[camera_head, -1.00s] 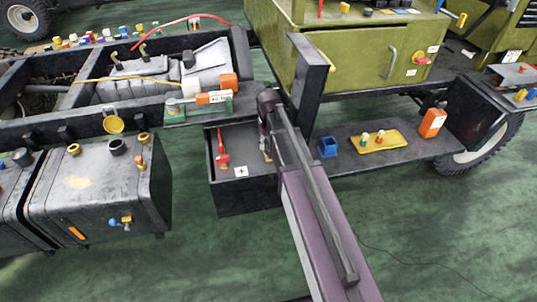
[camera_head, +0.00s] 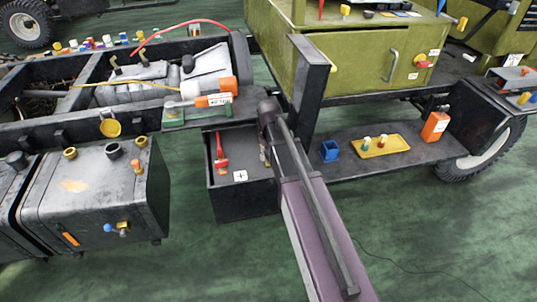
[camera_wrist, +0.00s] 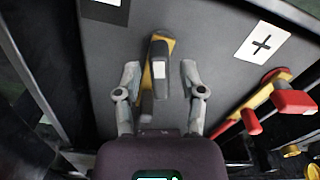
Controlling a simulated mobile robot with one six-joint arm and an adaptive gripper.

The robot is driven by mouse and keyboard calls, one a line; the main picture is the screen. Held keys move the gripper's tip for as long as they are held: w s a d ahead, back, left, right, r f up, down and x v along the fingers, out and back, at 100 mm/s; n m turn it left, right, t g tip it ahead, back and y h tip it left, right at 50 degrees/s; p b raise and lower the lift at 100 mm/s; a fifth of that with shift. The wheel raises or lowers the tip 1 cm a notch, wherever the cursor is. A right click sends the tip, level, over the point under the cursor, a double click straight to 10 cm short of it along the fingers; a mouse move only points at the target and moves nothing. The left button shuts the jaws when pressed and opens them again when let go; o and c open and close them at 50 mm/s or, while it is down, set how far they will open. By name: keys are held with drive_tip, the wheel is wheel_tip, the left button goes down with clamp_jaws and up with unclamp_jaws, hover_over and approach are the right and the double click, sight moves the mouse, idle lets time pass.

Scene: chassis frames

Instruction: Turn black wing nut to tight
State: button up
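In the wrist view, the black wing nut (camera_wrist: 160,52) is a black bar with a pale patch, set over a yellow metal piece on a dark grey surface. A further black part (camera_wrist: 147,105) reaches down from it. My gripper (camera_wrist: 160,74) is open, with one grey finger on each side of the black nut. Gaps show between the fingers and the nut, so I see no grip. In the head view, my arm reaches to the open black box (camera_head: 245,202) and hides most of the gripper and the nut.
A red clamp (camera_wrist: 250,120) on a yellow piece lies to the right, near a white plus label (camera_wrist: 262,43). Box walls stand close on both sides. In the head view, a blue cup (camera_head: 329,151) and yellow tray (camera_head: 400,146) sit right of the box.

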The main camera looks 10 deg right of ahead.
clamp_jaws()
drive_tip(key=shift+m, duration=0.3)
drive_tip(key=m, duration=1.8)
drive_tip(key=shift+m, duration=0.4)
